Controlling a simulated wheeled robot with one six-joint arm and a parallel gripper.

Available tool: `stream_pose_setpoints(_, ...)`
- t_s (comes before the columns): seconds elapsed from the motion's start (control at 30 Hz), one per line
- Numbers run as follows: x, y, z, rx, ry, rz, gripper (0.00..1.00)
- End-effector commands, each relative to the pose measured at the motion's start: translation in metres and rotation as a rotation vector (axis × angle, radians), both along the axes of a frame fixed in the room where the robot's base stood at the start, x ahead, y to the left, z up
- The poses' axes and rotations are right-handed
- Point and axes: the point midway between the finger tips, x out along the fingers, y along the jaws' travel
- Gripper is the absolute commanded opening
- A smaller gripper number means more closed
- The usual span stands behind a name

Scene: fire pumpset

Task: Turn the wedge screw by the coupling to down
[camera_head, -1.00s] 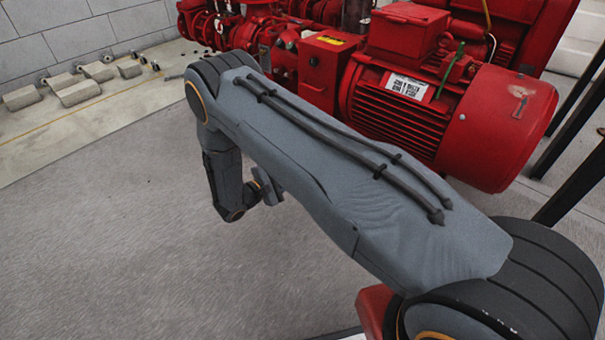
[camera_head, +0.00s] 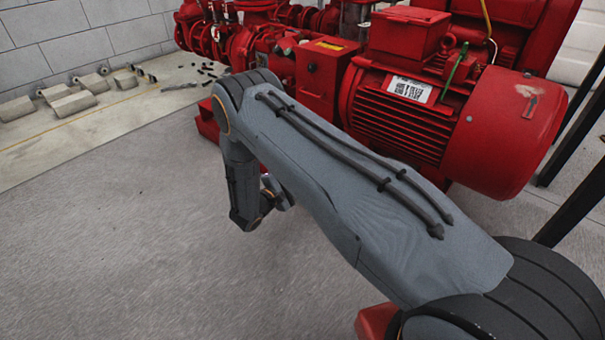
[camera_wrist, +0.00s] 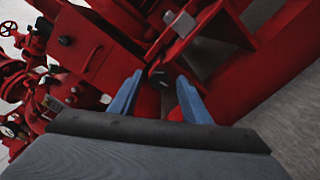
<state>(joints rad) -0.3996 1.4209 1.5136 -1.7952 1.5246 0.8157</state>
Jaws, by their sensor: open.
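In the wrist view my gripper (camera_wrist: 158,98) shows two blue fingers, apart, with nothing held between them. A small dark piece (camera_wrist: 157,77) shows just beyond and between the fingertips, against the red pumpset. It may be the wedge screw, but it is too small and blurred to tell, and its pointing direction is unclear. Red rounded parts show between the fingers; I cannot tell whether one is the coupling.
The red motor (camera_head: 450,120) stands right of centre in the head view, with a red box (camera_head: 325,72) to its left. Red pump pipes and valves (camera_wrist: 40,100) show at left in the wrist view. Grey blocks (camera_head: 70,100) lie near the wall. The floor at front left is clear.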

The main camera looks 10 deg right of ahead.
Motion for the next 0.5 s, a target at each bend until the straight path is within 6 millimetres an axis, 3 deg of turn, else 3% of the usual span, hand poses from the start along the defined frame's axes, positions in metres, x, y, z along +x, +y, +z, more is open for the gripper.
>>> stream_pose_setpoints(0.2, 0.0000, -0.0001, 0.0003, 0.000, 0.000, 0.000, 0.42)
stream_pose_setpoints(0.43, -0.0002, 0.0000, 0.0002, 0.000, 0.000, 0.000, 0.03)
stream_pose_setpoints(0.5, -0.0002, 0.0000, 0.0002, 0.000, 0.000, 0.000, 0.02)
